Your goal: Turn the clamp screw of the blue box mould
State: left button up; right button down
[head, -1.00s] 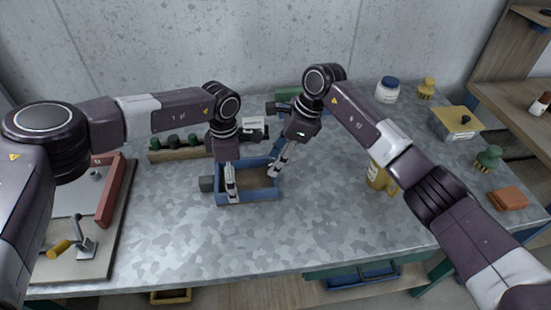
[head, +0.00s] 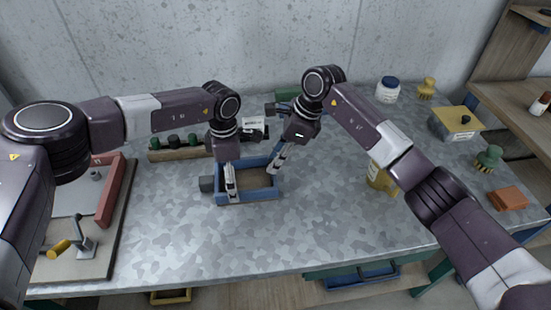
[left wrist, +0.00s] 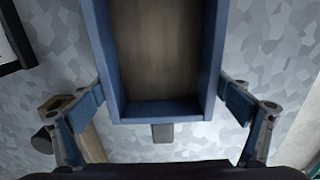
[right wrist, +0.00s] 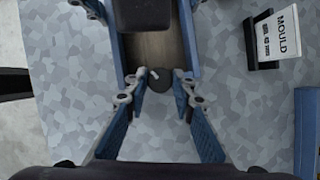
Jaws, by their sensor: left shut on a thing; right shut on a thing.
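The blue box mould (head: 262,196) stands on the grey table in front of me, open at the top with a brown inside floor. It also shows in the left wrist view (left wrist: 213,55). My left gripper (head: 232,195) has its fingers on the two outer long walls of the mould. The clamp screw's dark round knob with a white mark shows in the right wrist view (right wrist: 159,80), at one end of the mould. My right gripper (right wrist: 157,84) is shut on this knob. In the head view the fingers hide the knob.
A white mould sign (right wrist: 281,34) stands in a black holder beside the mould. A wooden rack with dark green knobs (head: 176,142) is behind it. A yellow container (head: 380,177) stands to the right. The front middle of the table is clear.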

jog(key=shift+m, duration=0.3)
jog(key=m+t, duration=0.1)
jog(key=m, duration=0.2)
jog(key=shift+s+m+t+h, duration=0.1)
jog(key=shift+m+t+h, duration=0.2)
jog(key=shift+m+t, duration=0.1)
jog(key=m+t+h, duration=0.1)
jog(key=m, duration=0.3)
jog(key=shift+s+a, duration=0.1)
jog(key=m+t+h, duration=0.1)
jog(key=m, duration=0.3)
jog(key=shift+a, duration=0.1)
jog(key=shift+m+h, duration=0.9)
jog(key=shift+m, duration=1.3)
jog(key=c, duration=1.6)
grip_release()
jog(key=shift+s+a, duration=0.1)
